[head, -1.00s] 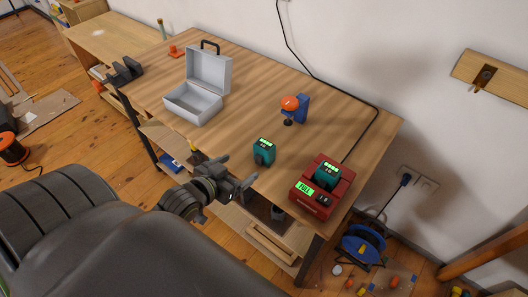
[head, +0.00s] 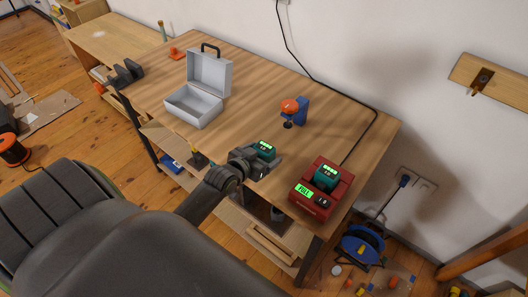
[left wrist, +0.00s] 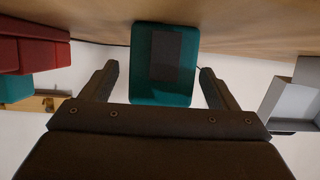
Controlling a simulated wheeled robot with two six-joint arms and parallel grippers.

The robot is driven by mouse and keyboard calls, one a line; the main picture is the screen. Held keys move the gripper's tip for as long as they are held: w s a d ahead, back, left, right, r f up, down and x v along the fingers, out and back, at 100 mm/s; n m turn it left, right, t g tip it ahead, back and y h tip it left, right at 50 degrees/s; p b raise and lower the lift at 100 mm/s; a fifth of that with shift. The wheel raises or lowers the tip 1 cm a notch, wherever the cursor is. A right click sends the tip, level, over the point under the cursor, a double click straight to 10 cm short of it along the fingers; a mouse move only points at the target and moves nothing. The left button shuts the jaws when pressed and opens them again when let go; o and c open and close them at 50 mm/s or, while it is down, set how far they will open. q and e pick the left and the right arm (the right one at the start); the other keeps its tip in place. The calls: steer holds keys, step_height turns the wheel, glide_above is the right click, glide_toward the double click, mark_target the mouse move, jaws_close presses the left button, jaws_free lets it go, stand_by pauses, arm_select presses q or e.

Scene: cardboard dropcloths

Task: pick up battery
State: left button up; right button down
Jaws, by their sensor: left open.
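A teal battery (head: 266,149) with lit green bars on top stands near the front edge of the wooden workbench (head: 245,95). My left gripper (head: 264,166) is at the battery's near side, and its arm hides the battery's lower part in the head view. In the left wrist view the battery (left wrist: 165,62) lies between the two spread fingers (left wrist: 162,85), with a gap on each side. The left gripper is open. A second teal battery (head: 326,176) sits in a red charger (head: 311,198) whose green display reads FULL. My right gripper is not seen.
An open grey metal case (head: 194,105) stands at the left of the bench. A blue and orange tool (head: 296,111) stands behind the battery. A black cable (head: 376,125) runs along the back to the charger. The bench between case and battery is clear.

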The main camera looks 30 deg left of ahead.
arm_select(q)
steer(key=shift+x, duration=1.6)
steer(key=shift+s, duration=0.1)
steer(key=shift+c, duration=0.4)
steer(key=c, duration=1.1)
step_height(320, 180, up, 10)
steer(key=shift+r, duration=0.1)
steer(key=s+d+r+m+g+h, duration=0.2)
steer(key=s+d+r+m+h, duration=0.4)
steer(key=s+d+r, duration=0.65)
steer(key=w+a+f+n+y, duration=0.2)
steer(key=w+a+f, duration=0.2)
steer(key=w+a+f+n+t+y, duration=0.1)
steer(key=w+a+f+n+y, duration=0.1)
steer(key=w+a+f, duration=0.2)
steer(key=w+a+f+n+t+y, duration=0.1)
steer(key=w+a+f+n+y, duration=0.1)
steer(key=w+a+f, duration=0.2)
steer(key=shift+w+a+f, duration=0.3)
steer(key=shift+f, duration=0.05)
